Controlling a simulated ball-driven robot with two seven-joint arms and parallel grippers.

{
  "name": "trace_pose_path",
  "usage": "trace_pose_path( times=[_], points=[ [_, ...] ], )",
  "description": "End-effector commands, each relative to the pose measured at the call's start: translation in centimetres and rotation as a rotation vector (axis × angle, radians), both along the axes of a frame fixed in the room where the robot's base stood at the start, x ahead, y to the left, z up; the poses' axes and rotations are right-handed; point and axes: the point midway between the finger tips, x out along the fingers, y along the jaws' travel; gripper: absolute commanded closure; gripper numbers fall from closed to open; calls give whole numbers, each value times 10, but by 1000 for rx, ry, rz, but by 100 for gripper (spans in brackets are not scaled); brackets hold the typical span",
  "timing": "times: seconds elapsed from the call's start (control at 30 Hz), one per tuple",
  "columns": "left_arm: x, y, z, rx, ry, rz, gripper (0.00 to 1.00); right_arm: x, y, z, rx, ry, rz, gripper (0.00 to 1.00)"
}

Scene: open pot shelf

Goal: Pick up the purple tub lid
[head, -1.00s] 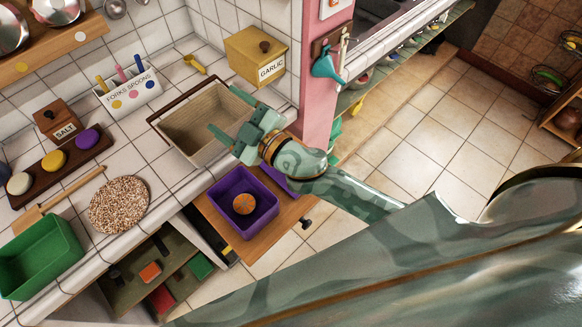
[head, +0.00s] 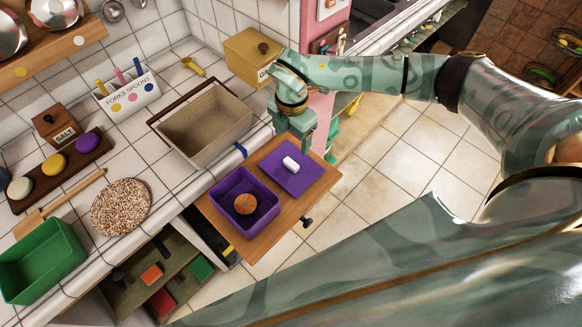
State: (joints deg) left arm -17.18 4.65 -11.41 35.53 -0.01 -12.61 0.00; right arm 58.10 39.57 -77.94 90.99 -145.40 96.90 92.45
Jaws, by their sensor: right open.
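The purple tub lid (head: 298,180) is a flat square with a white handle (head: 291,164) on top. It lies on the pull-out wooden board (head: 264,242), to the upper right of the open purple tub (head: 222,199). An orange patterned ball (head: 245,204) sits in the tub. My right gripper (head: 294,134) is open and empty, pointing down close to the far edge of the lid. It appears above the lid, apart from the handle. My left gripper is not in view.
A beige bin with a dark handle (head: 168,126) stands on the tiled counter left of my gripper. The garlic box (head: 243,52) is just behind my right wrist, and a pink post (head: 322,85) stands beside it. Open floor lies right of the board.

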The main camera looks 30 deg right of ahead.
Motion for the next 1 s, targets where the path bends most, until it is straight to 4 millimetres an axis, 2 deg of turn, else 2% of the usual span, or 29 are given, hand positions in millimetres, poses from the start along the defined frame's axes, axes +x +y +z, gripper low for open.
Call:
trace_pose_path(
  times=[0.03, 0.2, 0.43, 0.63, 0.77, 0.97, 1.0],
  points=[
    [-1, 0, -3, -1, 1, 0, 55, -1, 0, -15, 0, 4, -1, 29],
    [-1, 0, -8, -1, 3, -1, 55, 0, 1, -49, 3, 2, 2, 29],
    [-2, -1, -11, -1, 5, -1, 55, 0, 1, -68, 3, 1, 2, 29],
    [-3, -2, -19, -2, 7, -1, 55, 3, 0, -102, 3, 2, 4, 29],
    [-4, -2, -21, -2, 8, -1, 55, 3, 0, -112, 4, 0, 4, 29],
    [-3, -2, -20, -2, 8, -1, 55, 3, 0, -112, 4, -1, 4, 29],
    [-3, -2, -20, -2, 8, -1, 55, 3, 0, -112, 4, -1, 4, 35]
  ],
)
